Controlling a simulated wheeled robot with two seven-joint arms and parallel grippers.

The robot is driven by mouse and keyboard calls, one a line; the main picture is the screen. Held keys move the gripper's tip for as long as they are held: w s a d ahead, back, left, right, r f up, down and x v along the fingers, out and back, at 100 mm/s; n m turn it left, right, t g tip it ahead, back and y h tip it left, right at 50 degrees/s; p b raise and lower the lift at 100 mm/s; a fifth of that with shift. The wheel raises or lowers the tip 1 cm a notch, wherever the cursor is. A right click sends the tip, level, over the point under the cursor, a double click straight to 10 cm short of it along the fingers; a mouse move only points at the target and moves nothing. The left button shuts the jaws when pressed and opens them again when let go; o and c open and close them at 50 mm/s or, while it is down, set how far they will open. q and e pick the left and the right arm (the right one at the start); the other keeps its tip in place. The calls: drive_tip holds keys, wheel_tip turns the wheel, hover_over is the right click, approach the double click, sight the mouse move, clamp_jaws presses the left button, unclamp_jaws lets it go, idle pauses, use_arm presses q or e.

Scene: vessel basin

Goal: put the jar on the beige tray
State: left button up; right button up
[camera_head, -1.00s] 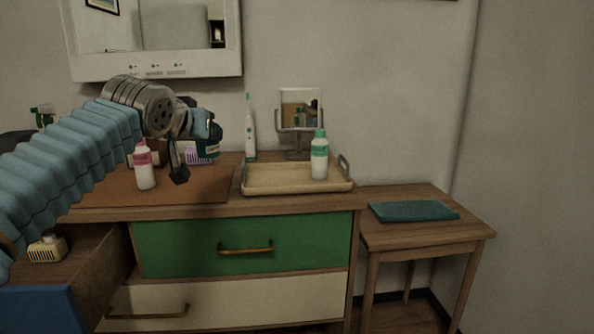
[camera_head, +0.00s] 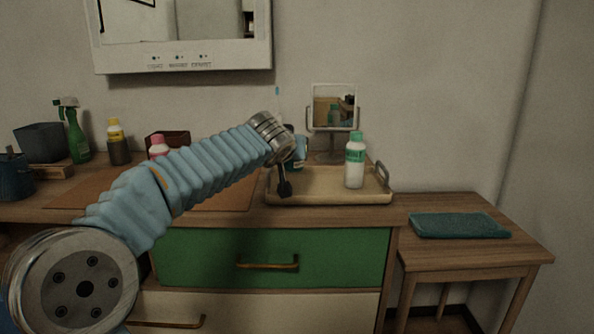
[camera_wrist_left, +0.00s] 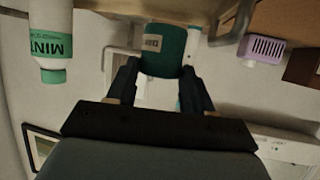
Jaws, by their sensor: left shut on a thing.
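The dark teal jar (camera_wrist_left: 163,55) with a pale label sits between the fingers of my left gripper (camera_wrist_left: 160,82) in the wrist view, which looks upside down. In the head view the jar (camera_head: 300,163) is partly hidden behind my left gripper (camera_head: 287,176), at the left part of the beige tray (camera_head: 325,199). My left gripper is shut on the jar. I cannot tell whether the jar touches the tray. My right gripper is not in view.
A white bottle with a green cap (camera_head: 355,163) stands on the tray's right side, and the tray also has a raised handle (camera_head: 383,174) there. A small mirror (camera_head: 334,108) stands behind. A side table with a teal cloth (camera_head: 459,225) is at the right.

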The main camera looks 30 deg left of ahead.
sight(296, 167)
use_arm(q)
drive_tip(key=shift+w+d+f, duration=0.25)
drive_tip(key=shift+w+f, duration=0.2)
drive_tip(key=shift+f, duration=0.2)
drive_tip(key=shift+w+f, duration=0.2)
drive_tip(key=shift+f, duration=1.5)
drive_tip(key=shift+f+b, duration=0.15)
drive_tip(key=shift+b, duration=0.25)
drive_tip(key=o, duration=1.1)
drive_tip(key=shift+r, duration=0.25)
drive_tip(key=b+v, duration=0.1)
drive_tip(key=v, duration=1.1)
drive_tip(key=shift+b, duration=0.3)
drive_tip(key=shift+d+f, duration=0.1)
drive_tip(key=shift+f, duration=0.05)
